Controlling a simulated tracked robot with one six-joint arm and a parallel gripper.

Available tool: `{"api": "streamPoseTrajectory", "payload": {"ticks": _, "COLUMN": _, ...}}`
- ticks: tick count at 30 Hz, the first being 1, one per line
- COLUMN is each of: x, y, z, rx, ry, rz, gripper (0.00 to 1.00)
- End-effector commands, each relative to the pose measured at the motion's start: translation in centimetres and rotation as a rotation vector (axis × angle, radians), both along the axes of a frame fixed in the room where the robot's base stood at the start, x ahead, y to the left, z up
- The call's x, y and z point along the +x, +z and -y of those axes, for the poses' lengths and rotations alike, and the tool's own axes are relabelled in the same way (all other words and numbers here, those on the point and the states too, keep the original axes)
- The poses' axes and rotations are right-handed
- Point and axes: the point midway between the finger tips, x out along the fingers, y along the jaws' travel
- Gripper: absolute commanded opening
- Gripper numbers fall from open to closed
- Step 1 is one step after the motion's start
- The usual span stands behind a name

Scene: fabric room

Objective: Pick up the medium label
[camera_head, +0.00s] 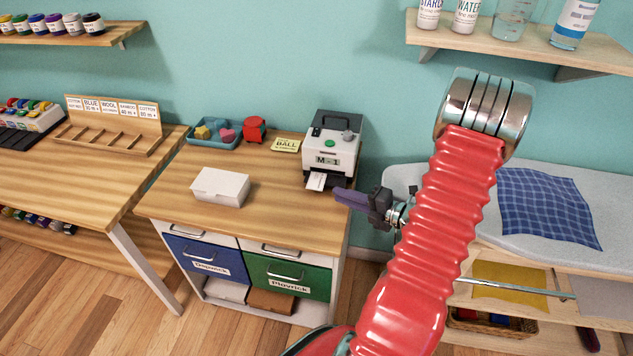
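A label printer (332,150) with a grey and black body stands at the back right of the wooden cabinet top. Its front panel reads "M-1". A small white label (316,181) sticks out from the slot at its front, with print too small to read. My gripper (340,193) is just right of and slightly below the label, apart from it in the picture, with its dark fingers pointing left. The fingers overlap from this angle, so their opening is not clear. Nothing shows between them.
A white box (220,187) sits on the cabinet top (270,215), left of the label. Behind it are a blue tray (213,132) of shapes, a red object (254,129) and a yellow "BALL" card (286,145). An ironing board with blue checked cloth (545,207) stands at right.

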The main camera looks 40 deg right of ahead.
Motion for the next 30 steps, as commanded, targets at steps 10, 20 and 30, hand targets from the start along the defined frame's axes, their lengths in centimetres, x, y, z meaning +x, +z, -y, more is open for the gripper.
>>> {"api": "streamPoseTrajectory", "payload": {"ticks": 10, "x": 1.1, "y": -0.3, "z": -0.3, "rx": 0.000, "ry": -0.001, "rz": -0.001, "gripper": 0.14}}
{"api": "streamPoseTrajectory", "payload": {"ticks": 20, "x": 2.2, "y": -0.5, "z": -0.7, "rx": 0.000, "ry": 0.003, "rz": -0.001, "gripper": 0.14}}
{"api": "streamPoseTrajectory", "payload": {"ticks": 30, "x": 5.7, "y": -1.4, "z": -1.7, "rx": 0.000, "ry": 0.001, "rz": 0.000, "gripper": 0.14}}
